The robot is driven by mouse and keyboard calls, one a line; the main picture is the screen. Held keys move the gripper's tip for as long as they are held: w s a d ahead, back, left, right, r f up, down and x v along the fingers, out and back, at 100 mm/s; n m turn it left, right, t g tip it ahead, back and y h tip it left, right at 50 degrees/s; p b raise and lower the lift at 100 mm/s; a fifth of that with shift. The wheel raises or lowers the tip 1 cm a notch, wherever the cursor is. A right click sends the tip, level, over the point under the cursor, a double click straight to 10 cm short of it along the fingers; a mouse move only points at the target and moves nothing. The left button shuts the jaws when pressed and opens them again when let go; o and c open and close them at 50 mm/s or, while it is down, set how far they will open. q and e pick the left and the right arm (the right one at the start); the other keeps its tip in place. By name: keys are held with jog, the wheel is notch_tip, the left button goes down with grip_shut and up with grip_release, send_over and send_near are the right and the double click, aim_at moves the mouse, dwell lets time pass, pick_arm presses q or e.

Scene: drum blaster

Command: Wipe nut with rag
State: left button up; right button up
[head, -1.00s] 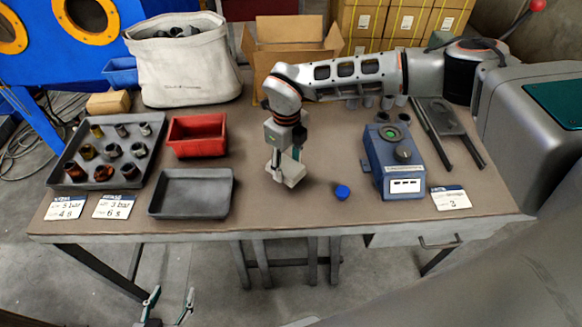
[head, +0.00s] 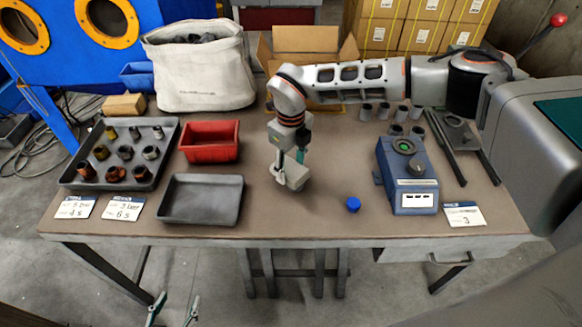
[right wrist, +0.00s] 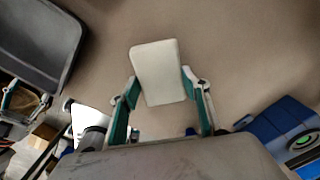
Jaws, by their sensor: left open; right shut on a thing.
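The rag is most likely the pale, folded, block-like piece (right wrist: 160,74) in the right wrist view. My right gripper (head: 292,172) is shut on it and holds it near the table's middle, right of the empty grey tray. I cannot tell if the rag touches the table. Several nuts or short fittings, brassy, rusty brown and grey, stand in a dark tray (head: 168,168) at the left; a rusty one (head: 116,174) is at its front. I cannot tell which nut is meant. My left gripper (head: 176,308) is open and empty, low in front of the table.
The empty grey tray (head: 203,221) and a red bin (head: 210,155) lie between the nuts and my right gripper. A blue cap (head: 353,204) and a blue device (head: 412,197) are to the right. A canvas bag (head: 200,75) and an open carton stand behind.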

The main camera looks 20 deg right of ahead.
jog(key=shift+r+p, duration=1.7)
jog(key=shift+r, duration=1)
jog(key=shift+d+r+n, duration=0.15)
jog(key=shift+n, duration=0.25)
jog(key=shift+s+d+r+n, duration=0.25)
jog(key=shift+r+n, duration=0.05)
jog(key=shift+n, duration=0.3)
jog(key=s+d+r+n, duration=0.4)
jog(key=s+r+n, duration=0.1)
jog(key=n, duration=0.8)
jog(key=s+d+r+n, duration=0.4)
jog(key=s+r+n, duration=0.1)
jog(key=n, duration=0.9)
jog(key=shift+s+n, duration=0.3)
jog(key=shift+s, duration=0.4)
